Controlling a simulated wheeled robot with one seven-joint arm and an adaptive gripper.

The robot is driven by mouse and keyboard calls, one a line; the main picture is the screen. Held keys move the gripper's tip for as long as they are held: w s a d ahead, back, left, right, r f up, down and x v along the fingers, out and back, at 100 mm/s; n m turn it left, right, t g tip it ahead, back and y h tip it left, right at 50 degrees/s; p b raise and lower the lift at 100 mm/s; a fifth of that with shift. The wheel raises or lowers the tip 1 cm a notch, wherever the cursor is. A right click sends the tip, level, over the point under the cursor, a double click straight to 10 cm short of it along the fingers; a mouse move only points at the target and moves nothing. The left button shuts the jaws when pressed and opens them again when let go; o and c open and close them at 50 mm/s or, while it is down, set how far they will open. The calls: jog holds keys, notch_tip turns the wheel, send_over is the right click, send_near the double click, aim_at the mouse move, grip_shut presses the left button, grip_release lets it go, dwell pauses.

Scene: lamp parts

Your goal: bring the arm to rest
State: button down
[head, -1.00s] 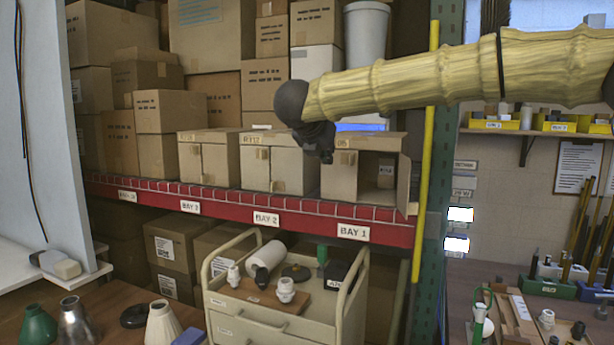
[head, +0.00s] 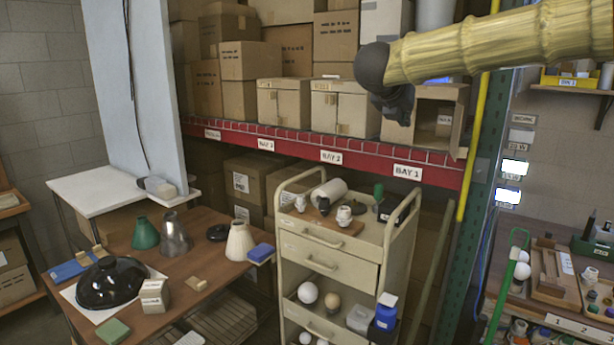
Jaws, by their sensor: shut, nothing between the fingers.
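My arm, in a ribbed yellow sleeve, reaches in from the upper right of the head view. My gripper (head: 403,112) is dark and hangs at the arm's left end, pointing down. It is shut and holds nothing. It is seen in front of the open box (head: 452,98) above the Bay 1 label, and covers part of that box's left side. I cannot tell how far the gripper is from the box.
Below the red shelf (head: 318,143) stands a beige cart (head: 325,247) with lamp parts on top. A brown table (head: 200,277) at the left holds a black shade (head: 112,283) and several smaller shades. A yellow post (head: 473,147) stands right of the shelf.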

jog(key=w+a+f+n, duration=0.15)
jog(key=f+n, duration=0.35)
jog(key=f, duration=0.8)
jog(key=w+a+f+n, duration=0.15)
jog(key=f+n, duration=0.35)
jog(key=f, duration=0.8)
jog(key=s+a+f+n+y, duration=0.1)
jog(key=s+f+n, duration=0.25)
jog(key=f, duration=0.55)
jog(key=s+f+n+y, duration=0.1)
jog(key=s+f+n, duration=0.3)
jog(key=f, duration=0.5)
jog(key=s+a+f+n+y, duration=0.1)
jog(key=s+f+n, duration=0.3)
jog(key=f, duration=0.5)
jog(key=s+f+n+g+y, duration=0.35)
jog(key=s+f+n, duration=0.75)
jog(key=s+f, duration=0.85)
jog(key=s+d+f+n+g, duration=0.1)
jog(key=s+f+n+g, duration=0.1)
jog(key=s, duration=0.7)
jog(key=s+d+f+n+g, duration=0.1)
jog(key=s+f+n+g, duration=0.1)
jog(key=s, duration=0.7)
jog(key=s+d+f+n+g, duration=0.2)
jog(key=s+n, duration=0.2)
jog(key=s, duration=0.5)
jog(key=shift+f+g, duration=0.25)
jog(key=shift+g, duration=0.1)
